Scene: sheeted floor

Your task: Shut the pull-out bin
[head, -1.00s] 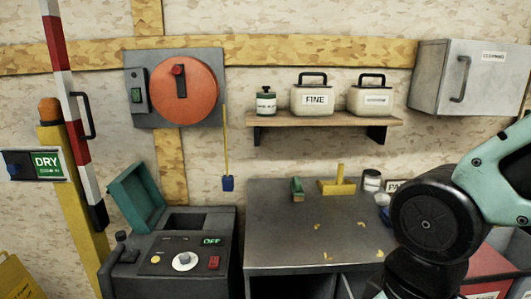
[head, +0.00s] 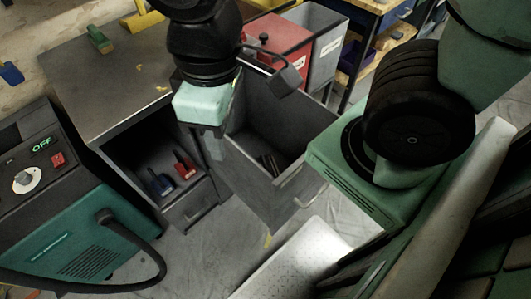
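The grey pull-out bin (head: 256,187) stands pulled out from the front of the dark workbench (head: 100,65). Its top is open, and a few small dark items lie inside. A pale bar handle (head: 311,186) is on its front face. My gripper (head: 214,148) points down from the black wrist and teal hand, in front of the bin's left side in the picture. The hand covers part of the bin's left rim. I cannot tell whether the gripper touches the bin. The fingers are dim and partly hidden, so their opening is unclear.
Left of the bin, a low open drawer (head: 190,207) holds a blue-handled and a red-handled tool. A teal and black machine (head: 80,235) with a looped hose stands further left. Red (head: 275,40) and grey (head: 325,45) bins stand behind. Sheeted floor shows in front.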

